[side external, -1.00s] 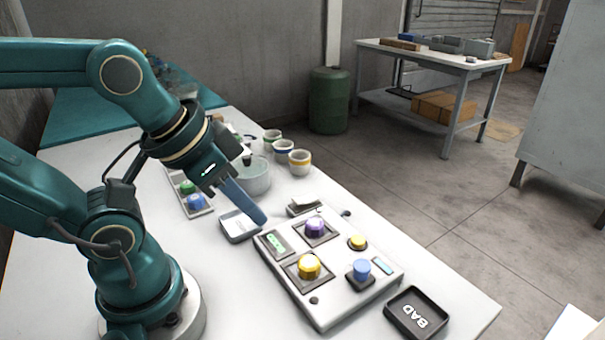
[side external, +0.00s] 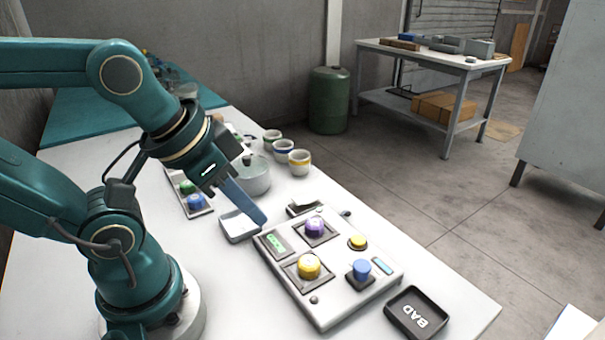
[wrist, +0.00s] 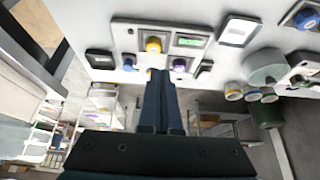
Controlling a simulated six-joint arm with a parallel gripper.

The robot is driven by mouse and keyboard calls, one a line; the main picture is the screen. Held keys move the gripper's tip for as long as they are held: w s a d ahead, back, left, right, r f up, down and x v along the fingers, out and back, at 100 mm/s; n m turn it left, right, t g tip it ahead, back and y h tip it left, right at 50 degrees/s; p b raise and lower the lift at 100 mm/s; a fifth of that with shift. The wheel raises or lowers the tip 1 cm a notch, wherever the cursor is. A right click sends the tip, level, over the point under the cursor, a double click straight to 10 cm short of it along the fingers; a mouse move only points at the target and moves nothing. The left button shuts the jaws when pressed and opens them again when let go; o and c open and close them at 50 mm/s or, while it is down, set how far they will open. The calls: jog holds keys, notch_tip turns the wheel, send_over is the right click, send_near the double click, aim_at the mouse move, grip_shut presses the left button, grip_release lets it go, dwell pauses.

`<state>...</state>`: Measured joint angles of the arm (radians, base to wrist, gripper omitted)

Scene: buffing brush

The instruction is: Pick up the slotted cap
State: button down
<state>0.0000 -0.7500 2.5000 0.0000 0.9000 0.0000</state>
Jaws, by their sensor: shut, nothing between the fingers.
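I cannot make out a slot on any cap, so I cannot tell which is the slotted cap. On the white panel (side external: 330,308) are a purple-topped knob (side external: 315,226), a yellow-topped knob (side external: 308,266), a small yellow button (side external: 357,242) and a blue cap (side external: 361,269). A separate small plate holds a green cap (side external: 187,187) and a blue cap (side external: 195,201). My gripper (side external: 264,222) is shut and empty, its tips pointing down beside the panel's far left corner.
A shallow white-floored tray (side external: 239,227) lies left of the panel, near my fingers. A black tray marked BAD (side external: 415,313) sits at the near right. A round pot (side external: 253,180) and several cups (side external: 299,162) stand behind. The near left table is clear.

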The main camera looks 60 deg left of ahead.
jog(key=c, duration=0.8)
grip_release()
jog(key=shift+o, duration=0.2)
